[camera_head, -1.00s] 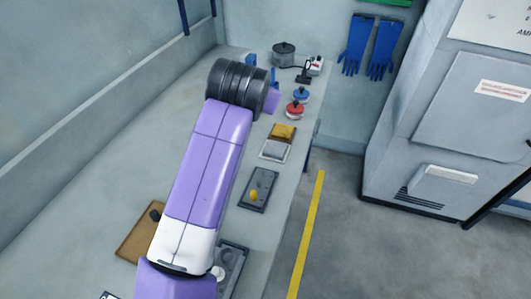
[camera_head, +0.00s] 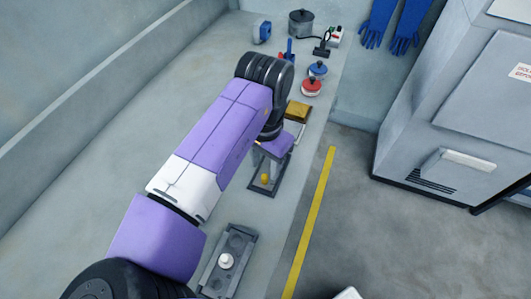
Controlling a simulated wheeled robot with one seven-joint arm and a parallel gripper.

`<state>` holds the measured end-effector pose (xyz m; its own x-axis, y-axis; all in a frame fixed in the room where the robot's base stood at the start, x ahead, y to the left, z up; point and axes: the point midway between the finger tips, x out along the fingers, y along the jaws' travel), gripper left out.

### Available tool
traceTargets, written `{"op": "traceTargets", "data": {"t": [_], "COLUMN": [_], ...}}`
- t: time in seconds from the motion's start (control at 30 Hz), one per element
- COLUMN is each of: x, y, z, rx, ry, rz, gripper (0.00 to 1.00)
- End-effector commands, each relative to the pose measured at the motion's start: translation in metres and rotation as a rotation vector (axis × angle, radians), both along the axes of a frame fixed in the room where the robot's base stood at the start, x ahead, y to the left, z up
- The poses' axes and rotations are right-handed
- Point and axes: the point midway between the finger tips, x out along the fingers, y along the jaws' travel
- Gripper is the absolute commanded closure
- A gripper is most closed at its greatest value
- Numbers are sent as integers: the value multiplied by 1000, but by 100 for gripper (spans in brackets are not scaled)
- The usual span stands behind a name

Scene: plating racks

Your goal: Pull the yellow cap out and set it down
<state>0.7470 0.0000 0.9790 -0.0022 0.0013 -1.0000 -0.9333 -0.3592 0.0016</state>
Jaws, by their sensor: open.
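The small yellow cap (camera_head: 265,178) stands on a dark rectangular rack (camera_head: 263,189) on the bench. My gripper (camera_head: 257,162) is above the rack's far part, close to the cap in the picture. It is open, and the cap shows in front of it. I cannot tell whether the fingers touch anything. My wrist and arm hide the far part of the rack.
A grey rack (camera_head: 218,278) with a white knob (camera_head: 226,261) lies nearer. Beyond my wrist are a yellow block (camera_head: 298,110), a red-lidded jar (camera_head: 311,87), a blue-lidded jar (camera_head: 317,69) and a dark pot (camera_head: 301,22). The bench's left side is bare.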

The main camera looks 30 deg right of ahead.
Motion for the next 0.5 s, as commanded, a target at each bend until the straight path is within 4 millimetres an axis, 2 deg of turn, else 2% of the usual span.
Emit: {"op": "traceTargets", "data": {"t": [0.23, 0.5], "x": [0, 0], "y": [0, 0], "z": [-30, -39], "rx": [-1, -1], "ry": [1, -1], "rz": [0, 0], "gripper": [57, 57]}}
